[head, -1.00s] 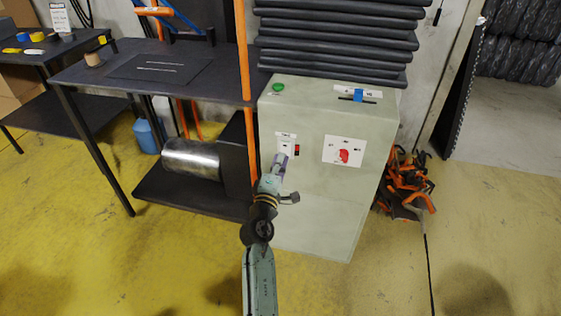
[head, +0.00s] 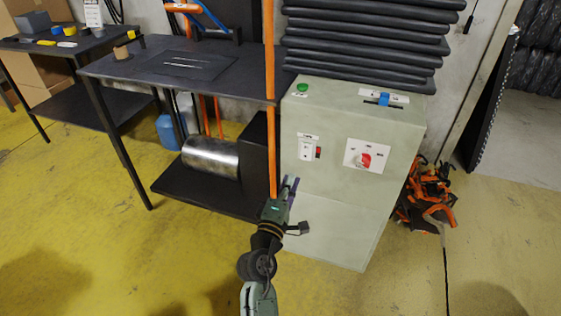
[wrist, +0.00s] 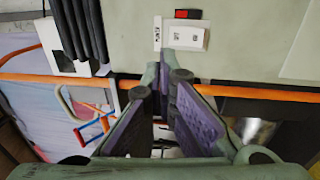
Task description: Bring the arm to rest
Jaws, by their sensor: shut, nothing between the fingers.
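My gripper (head: 290,184) is in front of the pale green cabinet (head: 335,225), below and left of the white switch plate (head: 306,150) with its small red and black part. Its fingers are shut and empty. In the wrist view the purple-padded fingers of my gripper (wrist: 168,72) come together at the tips. The switch plate (wrist: 187,36) shows beyond the tips there, apart from them. My arm reaches up from the bottom of the head view.
An orange post (head: 269,120) stands close left of my gripper, at the edge of a dark workbench (head: 140,68). A metal cylinder (head: 210,157) lies on its lower shelf. Orange items (head: 425,200) are heaped right of the cabinet. The yellow floor in front is clear.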

